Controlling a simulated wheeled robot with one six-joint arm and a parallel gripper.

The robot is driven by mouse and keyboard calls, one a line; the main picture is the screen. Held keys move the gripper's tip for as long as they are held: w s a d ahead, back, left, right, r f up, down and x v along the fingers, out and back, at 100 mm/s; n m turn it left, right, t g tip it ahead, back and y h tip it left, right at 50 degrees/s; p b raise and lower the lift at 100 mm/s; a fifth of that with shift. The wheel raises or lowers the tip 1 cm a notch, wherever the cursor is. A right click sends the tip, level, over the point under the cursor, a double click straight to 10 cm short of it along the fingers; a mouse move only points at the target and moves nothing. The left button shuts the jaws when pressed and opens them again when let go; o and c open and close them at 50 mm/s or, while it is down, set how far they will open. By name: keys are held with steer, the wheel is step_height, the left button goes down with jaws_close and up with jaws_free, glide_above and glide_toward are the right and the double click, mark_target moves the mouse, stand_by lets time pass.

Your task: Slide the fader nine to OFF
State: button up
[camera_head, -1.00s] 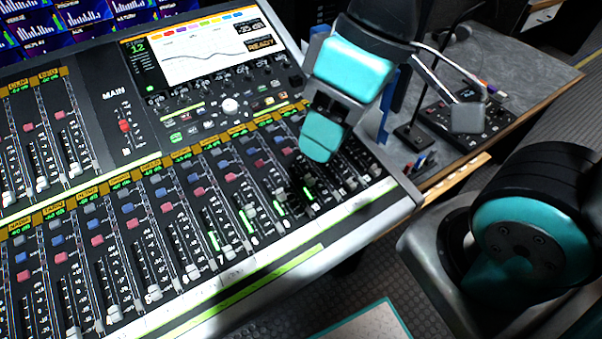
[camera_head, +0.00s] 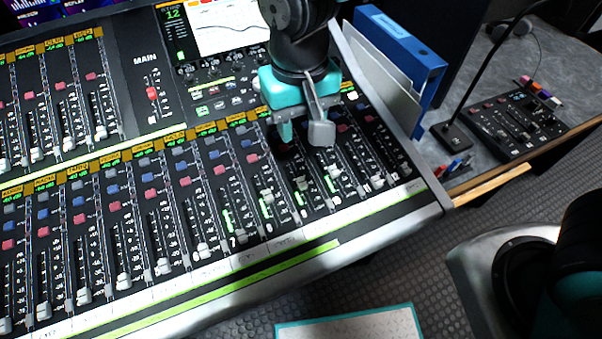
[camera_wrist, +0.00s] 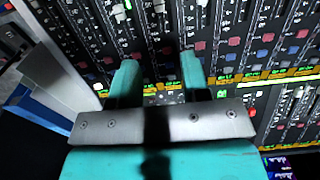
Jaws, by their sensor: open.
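The mixing console carries a row of channel faders. Fader nine (camera_head: 301,184), as I count from the small marks below the strips, has its pale cap in the lower-middle part of its slot, with green lit marks beside it. My gripper (camera_head: 303,138) is above the upper part of the strips around it, open and empty, farther up the panel than the cap. In the wrist view my gripper (camera_wrist: 160,68) shows two teal fingers apart over the strips, with pale fader caps beyond the tips. I cannot tell whether the fingertips touch the panel.
Neighbouring fader caps stand close on both sides. The console screen (camera_head: 228,27) is behind my gripper. A blue binder (camera_head: 400,50) stands at the right. A small control box (camera_head: 520,122) lies on the grey side desk.

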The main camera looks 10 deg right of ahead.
mark_target(301, 179)
step_height(301, 179, down, 15)
steer(key=shift+r, duration=0.15)
steer(key=shift+s, duration=0.1)
jaws_close()
